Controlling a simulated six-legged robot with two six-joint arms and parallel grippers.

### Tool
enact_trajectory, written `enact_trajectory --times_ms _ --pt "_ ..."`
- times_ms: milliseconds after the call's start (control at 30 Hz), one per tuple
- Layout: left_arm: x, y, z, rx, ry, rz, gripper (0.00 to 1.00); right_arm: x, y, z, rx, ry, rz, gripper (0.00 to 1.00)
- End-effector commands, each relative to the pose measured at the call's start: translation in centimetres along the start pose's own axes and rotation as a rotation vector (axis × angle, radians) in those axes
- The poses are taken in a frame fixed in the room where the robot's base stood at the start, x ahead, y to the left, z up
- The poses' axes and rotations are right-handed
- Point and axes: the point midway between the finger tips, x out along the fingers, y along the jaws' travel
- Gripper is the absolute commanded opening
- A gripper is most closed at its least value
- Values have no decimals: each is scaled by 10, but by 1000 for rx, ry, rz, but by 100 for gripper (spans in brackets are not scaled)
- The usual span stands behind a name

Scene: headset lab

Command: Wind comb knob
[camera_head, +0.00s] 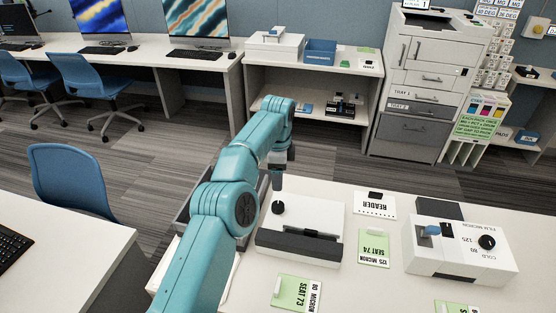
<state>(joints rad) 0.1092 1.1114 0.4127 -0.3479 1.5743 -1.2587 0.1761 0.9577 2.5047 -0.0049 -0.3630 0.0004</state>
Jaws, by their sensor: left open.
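A white comb machine (325,218) with a dark slot across its top sits on the table in the middle of the view. A small black knob (278,208) stands at its back left corner. My left arm reaches in from the bottom, and my left gripper (277,186) points down just above the knob. The gripper is open, but its fingers are small and partly hidden by the wrist. I cannot tell whether they touch the knob. My right gripper is not in view.
A white laminator (455,262) with a black dial and blue lever stands at the right. A reader card (374,204) and green-white seat cards (373,249) lie around the machine. A dark tray (184,208) is partly behind my arm.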

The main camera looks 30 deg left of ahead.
Motion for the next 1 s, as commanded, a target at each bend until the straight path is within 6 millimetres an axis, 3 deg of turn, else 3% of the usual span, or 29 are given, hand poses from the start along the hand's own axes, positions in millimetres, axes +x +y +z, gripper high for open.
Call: enact_trajectory --times_ms 33,133,800,1000 --pt "-17 0 0 0 1 -2 70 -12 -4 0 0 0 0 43" --pt "-30 0 0 0 0 0 70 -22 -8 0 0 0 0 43" --pt "-36 0 0 0 0 0 70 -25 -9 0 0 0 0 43" --pt "-65 0 0 0 0 -1 70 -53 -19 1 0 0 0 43"
